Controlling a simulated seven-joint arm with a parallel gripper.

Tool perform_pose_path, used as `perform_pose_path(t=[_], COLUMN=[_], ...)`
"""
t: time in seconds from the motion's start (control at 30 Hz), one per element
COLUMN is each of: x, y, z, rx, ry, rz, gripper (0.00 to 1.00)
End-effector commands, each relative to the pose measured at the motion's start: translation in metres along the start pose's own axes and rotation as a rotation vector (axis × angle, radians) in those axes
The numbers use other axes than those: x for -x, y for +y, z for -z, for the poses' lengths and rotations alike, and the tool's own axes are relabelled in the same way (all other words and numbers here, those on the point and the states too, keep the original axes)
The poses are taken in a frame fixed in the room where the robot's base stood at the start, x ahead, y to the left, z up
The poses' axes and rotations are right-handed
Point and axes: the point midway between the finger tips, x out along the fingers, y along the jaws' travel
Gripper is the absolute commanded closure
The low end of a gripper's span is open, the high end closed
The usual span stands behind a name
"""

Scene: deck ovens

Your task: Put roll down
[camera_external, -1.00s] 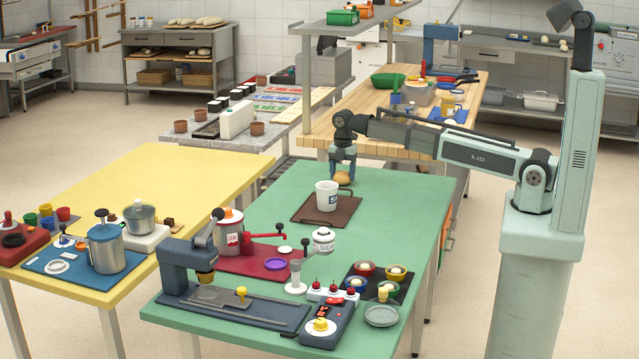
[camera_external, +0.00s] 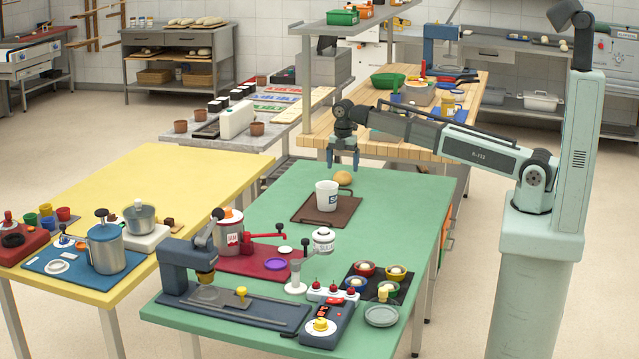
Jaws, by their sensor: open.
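The roll (camera_external: 343,178) is a small tan bun. It lies on the green table (camera_external: 400,200) near its far edge, just behind the brown tray (camera_external: 346,207) that carries a white mug (camera_external: 327,196). My gripper (camera_external: 343,165) is open and empty. Its fingertips are above the roll and apart from it, slightly to the left of or over it in the picture. Whether the roll touches the tray's far edge is hard to tell.
The white mug stands upright close in front of the roll. A jam pot (camera_external: 229,234), a sugar jar (camera_external: 323,240) and small bowls (camera_external: 365,269) stand nearer the front. Clear green surface lies right and left of the tray. A yellow table (camera_external: 180,180) stands at left.

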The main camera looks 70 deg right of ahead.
Motion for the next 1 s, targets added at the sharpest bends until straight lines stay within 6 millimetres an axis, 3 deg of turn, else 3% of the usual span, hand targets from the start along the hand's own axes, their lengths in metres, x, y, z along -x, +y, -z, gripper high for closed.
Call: perform_pose_path(t=[0.2, 0.5, 1.0], x=[0.040, 0.075, 0.083], y=[0.001, 0.001, 0.000], z=[0.000, 0.000, 0.000], rx=[0.000, 0.000, 0.000], ry=[0.000, 0.000, 0.000], rz=[-0.002, -0.002, 0.000], gripper=[0.07, 0.07, 0.07])
